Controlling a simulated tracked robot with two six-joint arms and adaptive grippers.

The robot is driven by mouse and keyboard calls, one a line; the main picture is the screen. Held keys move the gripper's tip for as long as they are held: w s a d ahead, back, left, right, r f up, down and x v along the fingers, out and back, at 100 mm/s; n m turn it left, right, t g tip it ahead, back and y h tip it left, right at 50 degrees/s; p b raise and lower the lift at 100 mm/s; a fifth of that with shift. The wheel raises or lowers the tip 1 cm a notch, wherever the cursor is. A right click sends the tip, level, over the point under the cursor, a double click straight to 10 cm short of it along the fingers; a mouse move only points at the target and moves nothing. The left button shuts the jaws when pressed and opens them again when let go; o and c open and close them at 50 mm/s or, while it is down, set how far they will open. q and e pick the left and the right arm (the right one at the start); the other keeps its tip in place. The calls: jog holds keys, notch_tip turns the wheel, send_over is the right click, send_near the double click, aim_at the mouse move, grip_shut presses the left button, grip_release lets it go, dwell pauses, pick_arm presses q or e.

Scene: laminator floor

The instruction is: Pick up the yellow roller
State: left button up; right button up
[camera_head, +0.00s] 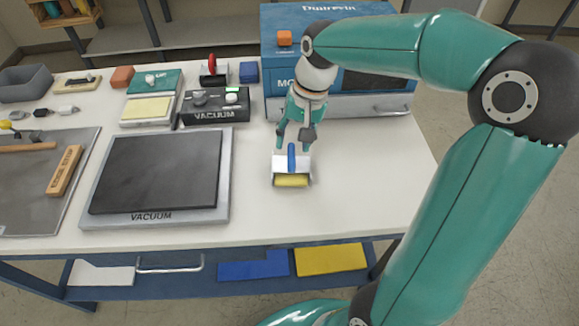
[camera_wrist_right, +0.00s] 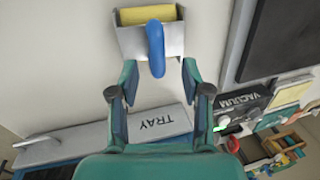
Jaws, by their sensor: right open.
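The yellow roller (camera_head: 291,181) rests on the white table, right of the vacuum plate. It has a silver frame and a blue handle (camera_head: 291,156) that points up and back toward my right gripper. My right gripper (camera_head: 294,150) is open and empty, just behind and above the roller. In the right wrist view the roller's yellow part (camera_wrist_right: 147,15) is at the top, and its blue handle (camera_wrist_right: 156,48) reaches toward the space between the open fingers (camera_wrist_right: 156,82). I cannot tell from these views whether a finger touches the handle. My left gripper is not in view.
The black vacuum plate (camera_head: 158,172) lies left of the roller. The vacuum box (camera_head: 216,108) and the blue laminator (camera_head: 340,55) with its tray (camera_wrist_right: 155,125) stand behind. A wooden block (camera_head: 64,170) lies far left. The table right of the roller is clear.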

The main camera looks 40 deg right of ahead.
aim_at(292, 151)
jog(key=shift+w+a+f, duration=0.1)
jog(key=shift+a+f, duration=0.1)
jog(key=shift+f, duration=0.95)
jog(key=shift+w+a+f, duration=0.1)
jog(key=shift+a+f, duration=0.1)
jog(key=shift+f, duration=0.95)
grip_shut()
